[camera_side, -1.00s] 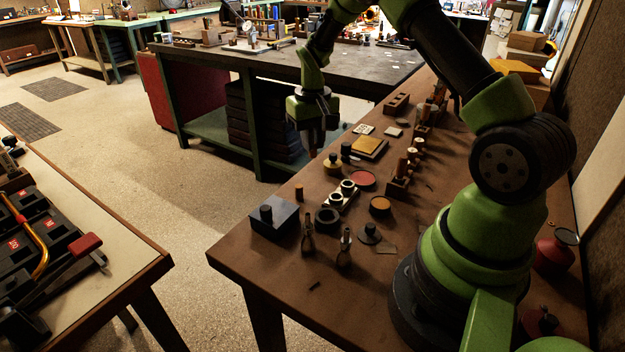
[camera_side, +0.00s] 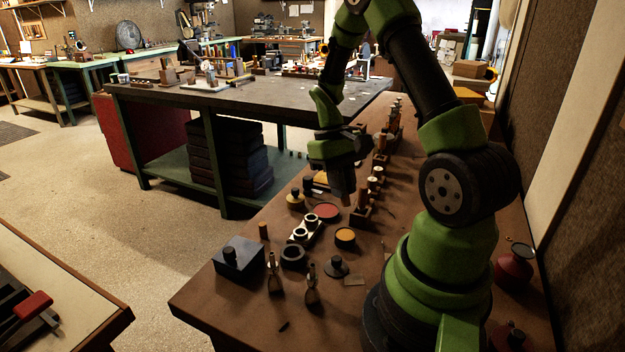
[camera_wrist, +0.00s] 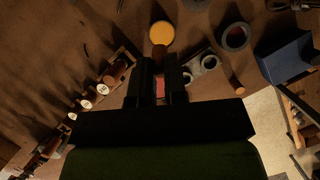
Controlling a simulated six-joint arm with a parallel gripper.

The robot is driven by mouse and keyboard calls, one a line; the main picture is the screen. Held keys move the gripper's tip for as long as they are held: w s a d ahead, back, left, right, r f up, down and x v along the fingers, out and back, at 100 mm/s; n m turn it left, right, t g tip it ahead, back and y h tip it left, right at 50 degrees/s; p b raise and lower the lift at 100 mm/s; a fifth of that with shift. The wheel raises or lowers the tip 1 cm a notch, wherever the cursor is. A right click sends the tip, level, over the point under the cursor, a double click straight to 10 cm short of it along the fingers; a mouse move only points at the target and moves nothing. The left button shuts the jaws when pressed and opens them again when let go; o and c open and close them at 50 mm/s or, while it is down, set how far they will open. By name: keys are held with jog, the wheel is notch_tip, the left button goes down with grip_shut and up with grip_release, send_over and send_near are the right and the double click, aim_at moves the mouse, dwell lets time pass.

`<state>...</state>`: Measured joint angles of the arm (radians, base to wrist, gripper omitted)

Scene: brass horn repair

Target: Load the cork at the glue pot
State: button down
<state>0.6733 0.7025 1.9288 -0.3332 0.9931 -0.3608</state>
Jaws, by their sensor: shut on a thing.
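My gripper (camera_side: 345,195) points down over the bench beside the red-filled round dish (camera_side: 326,211). It is shut on a small brown piece, probably the cork (camera_wrist: 159,56), which shows between the dark fingers in the wrist view. The fingers hide part of it. A round dish with amber contents (camera_side: 345,237) stands nearer the camera; it also shows just beyond the fingers in the wrist view (camera_wrist: 162,34). A squat yellow pot with a dark knob (camera_side: 296,199) stands left of the red dish. I cannot tell which of these is the glue pot.
A metal holder with two rings (camera_side: 305,232), a black ring (camera_side: 292,256) and a blue-grey box (camera_side: 239,258) stand to the left. Two small bottles (camera_side: 312,287) stand near the bench front.

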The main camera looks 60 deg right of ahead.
jog(key=shift+s+f, duration=0.2)
jog(key=shift+f, duration=2.75)
jog(key=shift+f, duration=0.55)
jog(key=shift+r, duration=0.1)
jog(key=shift+r, duration=3.45)
